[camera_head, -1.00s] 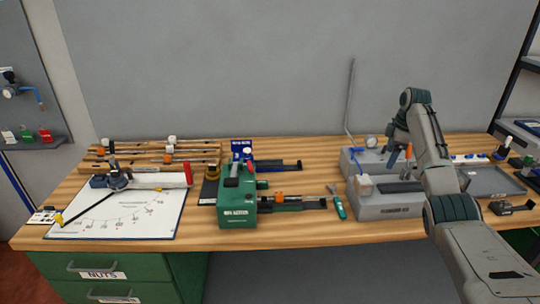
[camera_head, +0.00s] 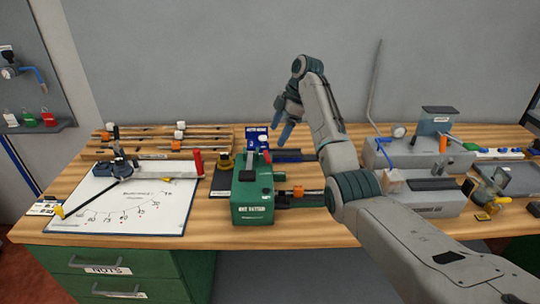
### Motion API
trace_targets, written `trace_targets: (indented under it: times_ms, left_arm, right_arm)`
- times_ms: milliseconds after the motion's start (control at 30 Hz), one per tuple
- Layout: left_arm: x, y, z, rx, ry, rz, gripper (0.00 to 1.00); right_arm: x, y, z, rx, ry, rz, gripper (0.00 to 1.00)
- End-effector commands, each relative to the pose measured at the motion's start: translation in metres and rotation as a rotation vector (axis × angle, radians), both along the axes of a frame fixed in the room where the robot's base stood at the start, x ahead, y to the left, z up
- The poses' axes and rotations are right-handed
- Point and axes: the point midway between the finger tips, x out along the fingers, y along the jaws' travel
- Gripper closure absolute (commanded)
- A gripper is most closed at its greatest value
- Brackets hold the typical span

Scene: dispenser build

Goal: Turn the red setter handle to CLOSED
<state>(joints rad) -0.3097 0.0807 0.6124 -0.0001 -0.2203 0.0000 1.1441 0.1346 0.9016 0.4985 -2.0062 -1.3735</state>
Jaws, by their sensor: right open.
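The green setter (camera_head: 252,198) stands on the bench in the middle of the view, with a white label on its front. A small red part (camera_head: 267,157), which looks like its handle, shows at the top right of its body. Its exact angle and any CLOSED mark are too small to tell. My right gripper (camera_head: 282,124) is open and empty, its blue fingertips pointing down. In the picture it is above the setter's red part and apart from it. My left gripper is not in view.
A white angle board (camera_head: 125,215) with a red-ended bar (camera_head: 197,162) lies left of the setter. A blue holder (camera_head: 256,138) stands behind the setter. A grey machine (camera_head: 428,200) stands at the right. Rods on wooden racks lie at the back left.

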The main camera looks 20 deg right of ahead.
Motion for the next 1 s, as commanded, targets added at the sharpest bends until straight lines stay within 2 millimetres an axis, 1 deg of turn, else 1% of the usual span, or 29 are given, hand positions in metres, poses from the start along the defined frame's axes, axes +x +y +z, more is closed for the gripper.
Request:
trace_targets:
  times_ms: [33, 67, 100, 133, 200, 300, 400, 567, 767, 800, 833, 967, 1000]
  left_arm:
    - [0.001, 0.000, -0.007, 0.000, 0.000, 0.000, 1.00]
    - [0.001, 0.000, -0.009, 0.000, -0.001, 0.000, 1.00]
    - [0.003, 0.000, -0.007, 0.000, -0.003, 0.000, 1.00]
    - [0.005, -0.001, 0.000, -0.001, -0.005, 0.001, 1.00]
    - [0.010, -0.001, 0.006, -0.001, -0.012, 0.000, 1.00]
    - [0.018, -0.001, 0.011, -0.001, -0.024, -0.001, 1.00]
    - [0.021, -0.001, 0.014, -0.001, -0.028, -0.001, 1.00]
    - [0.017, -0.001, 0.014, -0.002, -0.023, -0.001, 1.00]
    - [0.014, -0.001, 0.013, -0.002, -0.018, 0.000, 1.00]
    - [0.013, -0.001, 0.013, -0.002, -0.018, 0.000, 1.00]
    - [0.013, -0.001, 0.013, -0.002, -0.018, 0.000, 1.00]
    - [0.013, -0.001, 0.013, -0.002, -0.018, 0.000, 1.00]
    - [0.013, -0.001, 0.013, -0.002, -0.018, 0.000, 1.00]
  right_arm:
    - [0.000, 0.006, -0.017, 0.001, 0.004, 0.002, 0.22]
    - [0.000, 0.008, -0.023, 0.001, 0.004, 0.002, 0.22]
    - [0.000, 0.011, -0.028, 0.001, 0.005, 0.001, 0.22]
    - [0.000, 0.013, -0.029, 0.002, 0.006, 0.001, 0.22]
    - [0.001, 0.018, -0.040, 0.001, 0.006, 0.001, 0.22]
    - [0.001, 0.023, -0.053, 0.000, 0.005, 0.001, 0.22]
    - [0.002, 0.026, -0.063, 0.000, 0.004, 0.000, 0.22]
    - [0.002, 0.028, -0.070, 0.000, 0.001, -0.001, 0.22]
    - [0.002, 0.029, -0.071, 0.000, 0.001, -0.001, 0.22]
    - [0.002, 0.029, -0.071, 0.000, 0.001, -0.001, 0.24]
    - [0.002, 0.029, -0.071, 0.000, 0.001, -0.001, 0.30]
    - [0.002, 0.028, -0.070, 0.000, 0.001, -0.001, 0.55]
    - [0.002, 0.028, -0.070, 0.000, 0.002, 0.000, 0.63]
